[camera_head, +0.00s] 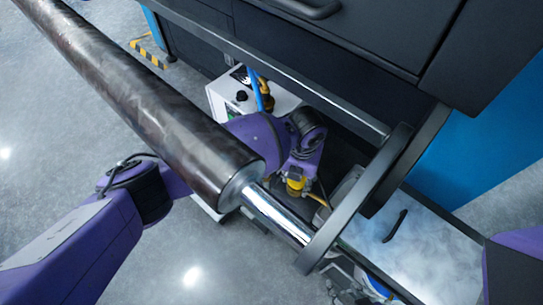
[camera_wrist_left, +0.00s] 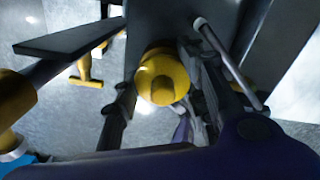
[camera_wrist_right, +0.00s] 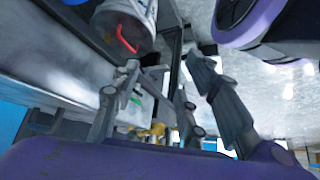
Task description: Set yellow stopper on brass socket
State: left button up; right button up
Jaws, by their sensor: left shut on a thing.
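The yellow stopper (camera_wrist_left: 163,78) sits between the fingers of my left gripper (camera_wrist_left: 160,95) in the left wrist view, its round end facing the camera. It shows in the head view (camera_head: 295,183) below my purple left wrist, under the large roll. My left gripper is shut on it. I cannot make out the brass socket with certainty; the roll and my left arm cover part of that area. My right gripper (camera_wrist_right: 165,100) shows its fingers spread apart in the right wrist view, with no clear object held between them.
The dark roll (camera_head: 150,95) on a shiny shaft (camera_head: 275,213) crosses above my left arm. A white box (camera_head: 222,97) with a yellow fitting (camera_head: 266,98) is behind. A white bucket (camera_wrist_right: 138,12) shows in the right wrist view.

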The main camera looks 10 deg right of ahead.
pick_arm(q)
jog(key=shift+f, duration=0.15)
jog(key=o, duration=1.1)
